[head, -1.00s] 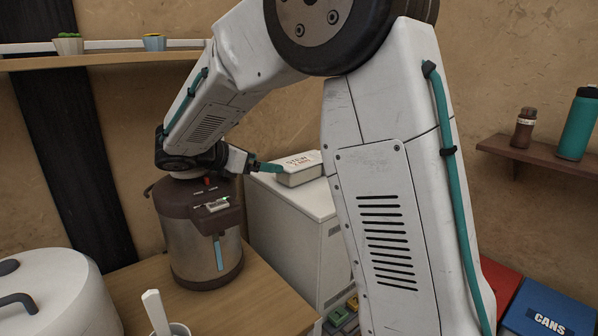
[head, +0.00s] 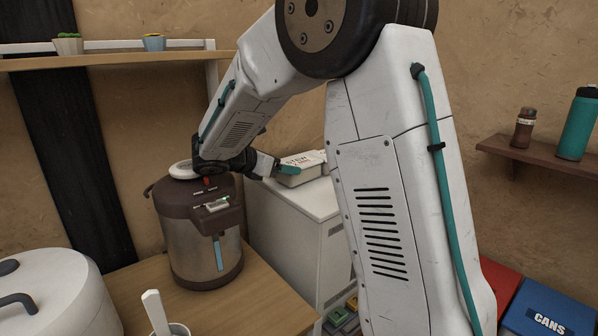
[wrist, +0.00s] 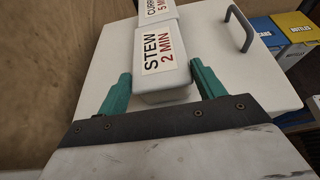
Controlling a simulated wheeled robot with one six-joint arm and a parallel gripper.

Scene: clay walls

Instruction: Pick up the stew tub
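The stew tub (wrist: 160,90) is a pale box with a white label reading "STEW 2 MIN" in the wrist view. It lies on a white cabinet top (wrist: 93,75) and also shows in the head view (head: 297,179), partly behind my gripper. My gripper (wrist: 161,68) is open, with one teal finger on each side of the tub's near end. Small gaps seem to remain between fingers and tub. In the head view only one teal finger of my gripper (head: 287,169) shows clearly, at the tub's left end.
A curry tub (wrist: 156,8) stands end to end beyond the stew tub. A grey handle (wrist: 240,27) is on the cabinet's right. Bins (wrist: 294,28) lie past it. A brown and steel urn (head: 205,250) stands left of the cabinet, below my wrist.

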